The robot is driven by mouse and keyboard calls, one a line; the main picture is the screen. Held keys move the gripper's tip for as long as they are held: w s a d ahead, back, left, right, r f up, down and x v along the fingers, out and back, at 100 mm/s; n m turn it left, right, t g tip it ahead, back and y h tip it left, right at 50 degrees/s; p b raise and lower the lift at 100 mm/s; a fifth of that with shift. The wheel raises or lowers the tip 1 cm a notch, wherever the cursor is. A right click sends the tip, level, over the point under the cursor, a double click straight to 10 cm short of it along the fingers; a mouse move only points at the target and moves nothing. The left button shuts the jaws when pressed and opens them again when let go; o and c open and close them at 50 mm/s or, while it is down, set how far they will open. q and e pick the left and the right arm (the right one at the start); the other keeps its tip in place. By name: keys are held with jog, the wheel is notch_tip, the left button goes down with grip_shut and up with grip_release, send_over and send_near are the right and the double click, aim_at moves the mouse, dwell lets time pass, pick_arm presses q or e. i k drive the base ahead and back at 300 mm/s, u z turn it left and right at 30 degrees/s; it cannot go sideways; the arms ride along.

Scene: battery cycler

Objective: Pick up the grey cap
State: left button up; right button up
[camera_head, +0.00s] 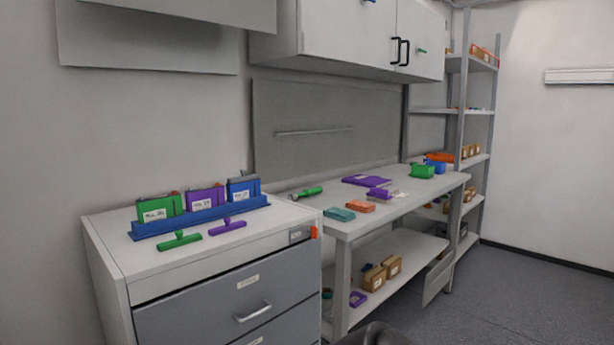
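I cannot pick out a grey cap for certain. A small grey piece (294,197) shows at the left end of a green tool (311,191) on the workbench, but it is too small to identify. Small grey parts also show behind the cases on the drawer cabinet, partly hidden. Neither of my grippers is in view.
A drawer cabinet (110,247) bears a blue rack (200,218) with green, purple and blue labelled cases, and green and purple T-shaped tools before it. The workbench (345,226) holds several coloured boxes. Wall cabinets hang above. Shelving (458,110) stands right. Floor (520,290) is clear at right.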

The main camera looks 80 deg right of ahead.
aim_at(243, 178)
jog(key=z, duration=2.65)
